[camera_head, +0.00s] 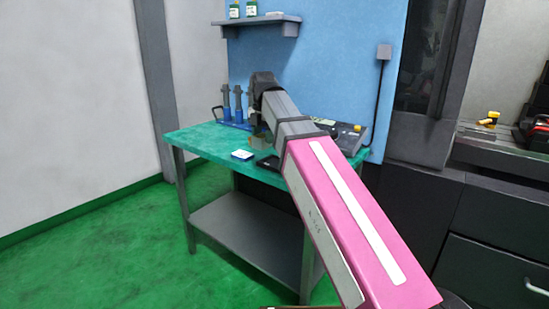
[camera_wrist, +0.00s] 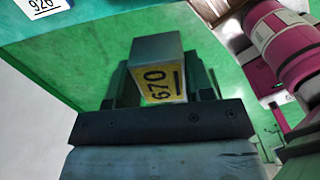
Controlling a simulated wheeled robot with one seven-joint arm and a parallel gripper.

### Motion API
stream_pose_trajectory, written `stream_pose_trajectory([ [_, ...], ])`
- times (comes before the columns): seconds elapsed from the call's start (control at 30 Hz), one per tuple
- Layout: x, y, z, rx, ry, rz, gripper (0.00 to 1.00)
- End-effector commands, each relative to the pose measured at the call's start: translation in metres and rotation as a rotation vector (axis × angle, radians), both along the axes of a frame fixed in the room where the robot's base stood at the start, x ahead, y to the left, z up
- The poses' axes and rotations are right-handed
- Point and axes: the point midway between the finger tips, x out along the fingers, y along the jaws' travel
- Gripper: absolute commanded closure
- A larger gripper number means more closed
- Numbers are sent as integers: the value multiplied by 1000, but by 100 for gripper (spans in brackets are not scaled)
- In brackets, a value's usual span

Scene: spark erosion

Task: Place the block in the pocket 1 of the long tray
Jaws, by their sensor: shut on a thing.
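A grey block (camera_wrist: 156,47) with a yellow label reading 670 sits between the jaws of my gripper (camera_wrist: 160,82) in the wrist view. The gripper is shut on it. In the head view, my arm reaches over the teal-topped table (camera_head: 195,137), and a small olive-grey shape low at its end (camera_head: 260,141) appears to be the gripper area; detail is too small to tell. A dark, flat, tray-like item (camera_head: 267,163) lies on the table near the front edge, partly hidden by my arm. I cannot make out its pockets, nor tell whether it is the long tray.
A blue-and-white labelled item (camera_head: 242,155) lies left of the dark item; a white label (camera_wrist: 42,6) shows in the wrist view corner. A grey device (camera_head: 348,136) sits right, behind my arm. The front-left tabletop is clear.

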Motion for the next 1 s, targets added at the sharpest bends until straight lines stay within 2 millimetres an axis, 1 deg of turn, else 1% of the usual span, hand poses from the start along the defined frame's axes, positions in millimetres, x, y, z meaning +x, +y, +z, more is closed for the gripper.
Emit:
stream_pose_trajectory([
  [0.03,9,-2,-4,0,1,1,85],
  [0.3,59,-21,-36,-1,2,-1,85],
  [0.5,91,-33,-57,0,1,-1,85],
  [0.63,102,-38,-64,0,0,-2,85],
  [0.77,104,-39,-68,0,0,-1,85],
  [0.87,103,-39,-77,-1,1,-1,85],
  [1.0,102,-39,-96,0,1,-1,85],
])
